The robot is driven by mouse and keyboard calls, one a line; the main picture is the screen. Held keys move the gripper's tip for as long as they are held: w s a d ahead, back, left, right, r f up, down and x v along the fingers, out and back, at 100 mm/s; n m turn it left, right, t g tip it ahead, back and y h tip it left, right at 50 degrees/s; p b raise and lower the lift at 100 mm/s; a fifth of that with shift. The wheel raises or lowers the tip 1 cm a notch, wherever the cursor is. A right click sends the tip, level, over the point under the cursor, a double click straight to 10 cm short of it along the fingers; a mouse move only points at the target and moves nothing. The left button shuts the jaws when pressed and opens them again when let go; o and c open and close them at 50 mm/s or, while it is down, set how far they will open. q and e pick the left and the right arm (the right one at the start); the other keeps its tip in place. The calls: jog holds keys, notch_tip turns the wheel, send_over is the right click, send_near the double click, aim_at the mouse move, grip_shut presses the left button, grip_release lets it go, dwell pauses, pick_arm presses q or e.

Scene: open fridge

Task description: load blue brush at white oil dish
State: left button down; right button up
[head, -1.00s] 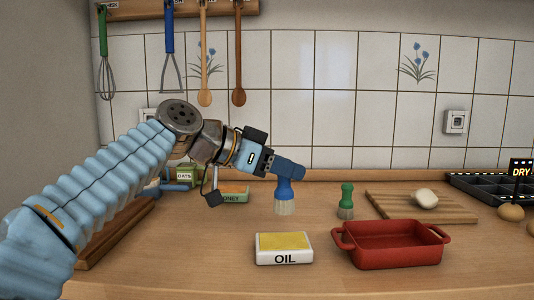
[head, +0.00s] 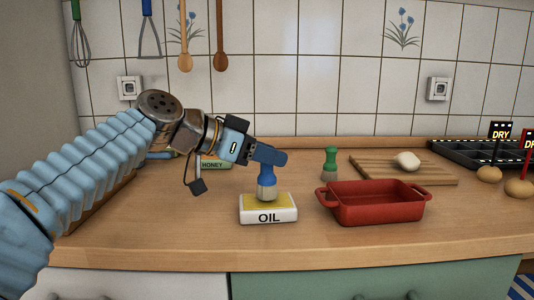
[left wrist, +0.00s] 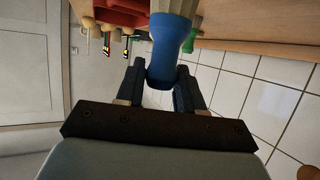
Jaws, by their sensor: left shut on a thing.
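My left gripper (head: 268,158) is shut on the blue brush (head: 267,180) by its handle. The brush is upright with its pale bristles down at the yellow surface of the white oil dish (head: 269,215), which is labelled OIL. The bristle tips seem to touch the oil, though I cannot tell how deep. In the left wrist view the blue handle (left wrist: 168,50) sits between the two fingers (left wrist: 159,88). My right gripper is not in view.
A red baking dish (head: 375,204) stands right of the oil dish. A green brush (head: 330,164) stands upright behind them. A wooden board (head: 430,174) with a pale dough piece (head: 406,161) lies at the right. A honey box (head: 214,162) is behind my arm. The front counter strip is clear.

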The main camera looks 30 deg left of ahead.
pick_arm(q)
jog(key=shift+f+b, duration=0.75)
jog(key=shift+b, duration=0.05)
dwell(1.9)
jog(key=shift+r, duration=0.1)
notch_tip(320, 180, up, 5)
jog(key=p, duration=0.3)
jog(key=shift+p, duration=0.4)
jog(key=shift+r+p, duration=0.35)
jog(key=shift+r, duration=0.75)
